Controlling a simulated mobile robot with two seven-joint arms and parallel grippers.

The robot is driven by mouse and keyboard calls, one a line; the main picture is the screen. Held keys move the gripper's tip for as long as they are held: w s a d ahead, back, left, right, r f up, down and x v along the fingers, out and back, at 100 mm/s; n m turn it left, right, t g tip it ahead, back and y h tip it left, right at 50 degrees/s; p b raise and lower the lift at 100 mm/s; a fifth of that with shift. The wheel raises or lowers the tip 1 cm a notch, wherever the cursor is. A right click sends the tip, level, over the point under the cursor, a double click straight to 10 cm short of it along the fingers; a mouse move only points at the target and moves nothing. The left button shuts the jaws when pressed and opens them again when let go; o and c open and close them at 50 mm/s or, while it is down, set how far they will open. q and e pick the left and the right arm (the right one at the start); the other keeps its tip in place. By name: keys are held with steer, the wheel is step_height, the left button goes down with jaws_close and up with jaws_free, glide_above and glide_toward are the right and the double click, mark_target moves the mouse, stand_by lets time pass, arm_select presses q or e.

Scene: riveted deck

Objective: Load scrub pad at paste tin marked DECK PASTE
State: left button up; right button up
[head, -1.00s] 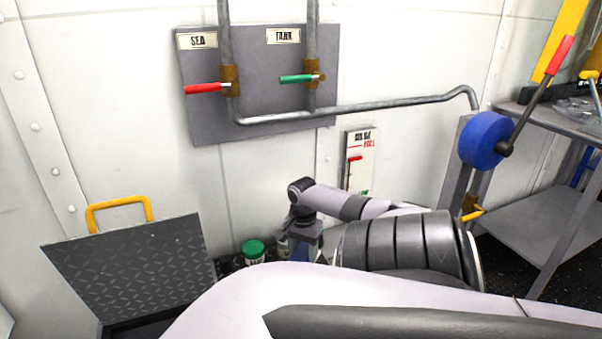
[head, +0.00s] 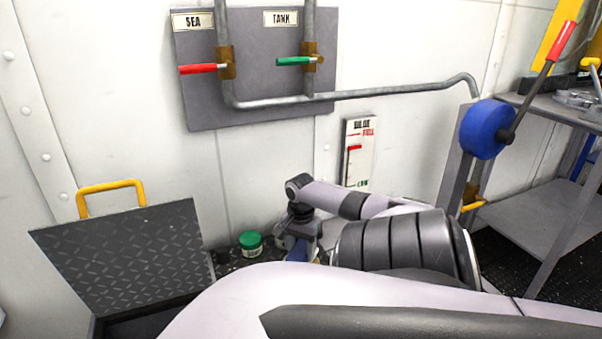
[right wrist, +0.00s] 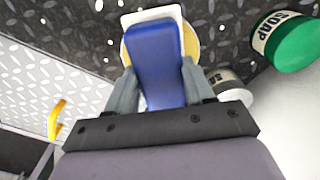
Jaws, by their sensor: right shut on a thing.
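My right gripper (right wrist: 158,78) is shut on the blue handle of the scrub pad (right wrist: 157,55). Its white pad edge (right wrist: 153,15) shows at the far end in the right wrist view. Behind it is a round yellow thing (right wrist: 191,42), likely the paste tin; the scrub pad covers most of it and no DECK PASTE label is readable. I cannot tell whether pad and tin touch. My left gripper is not in view.
A green tin marked SOAP (right wrist: 285,40) stands close by, also in the head view (head: 250,243). A grey-lidded tin (right wrist: 226,80) is beside the gripper, its label partly hidden. An open hatch lid (head: 120,255) with a yellow handle stands at left. Valve pipes cross the wall.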

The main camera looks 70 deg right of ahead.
steer(key=shift+f, duration=0.5)
stand_by(0.5)
steer(key=shift+f+p, duration=0.1)
steer(key=shift+p, duration=0.35)
stand_by(1.9)
stand_by(0.5)
